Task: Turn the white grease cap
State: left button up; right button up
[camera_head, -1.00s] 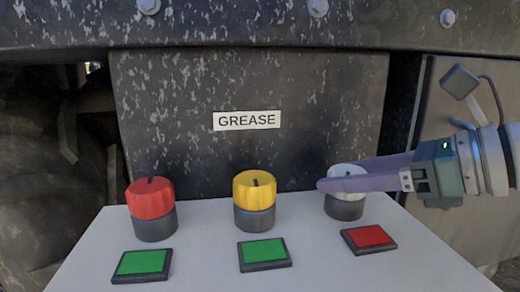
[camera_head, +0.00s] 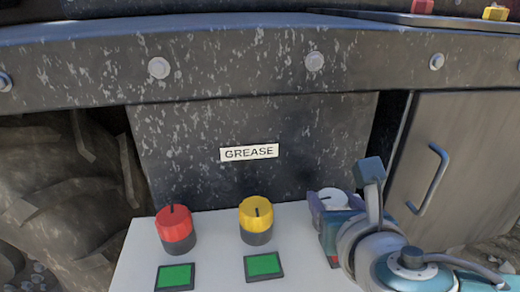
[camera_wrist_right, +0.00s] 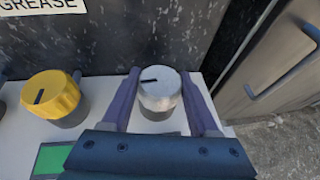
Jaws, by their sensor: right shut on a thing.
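The gripper body hides the cap's lower part in the head view. My left gripper is not in view.
A yellow cap (camera_head: 256,214) and a red cap (camera_head: 175,224) stand left on the same panel (camera_head: 215,232). Green pads (camera_head: 264,265) lie before them. A dark plate with a GREASE label (camera_head: 249,152) rises behind. A grey door with a handle (camera_head: 432,180) is at the right.

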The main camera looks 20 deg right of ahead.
jog(key=m+g+h, duration=0.1)
jog(key=m+h, duration=0.1)
jog(key=shift+a+m+g+h, duration=0.15)
jog(key=shift+m+g+h, duration=0.15)
jog(key=shift+m+h, duration=0.1)
jog(key=m+g+h, duration=0.2)
jog(key=shift+w+f+m, duration=0.1)
jog(key=shift+m, duration=0.3)
jog(key=m+g+h+b, duration=0.2)
jog(key=m+g, duration=0.1)
jog(key=shift+f+g+b, duration=0.1)
jog(key=shift+g+b, duration=0.2)
jog(key=shift+b, duration=0.1)
jog(key=shift+m+g+h+b, duration=0.6)
jog(key=shift+m+g+b, duration=0.6)
jog(key=shift+m+g, duration=0.1)
jog(key=o, duration=1.4)
jog(key=shift+c, duration=0.2)
jog(key=shift+r, duration=0.2)
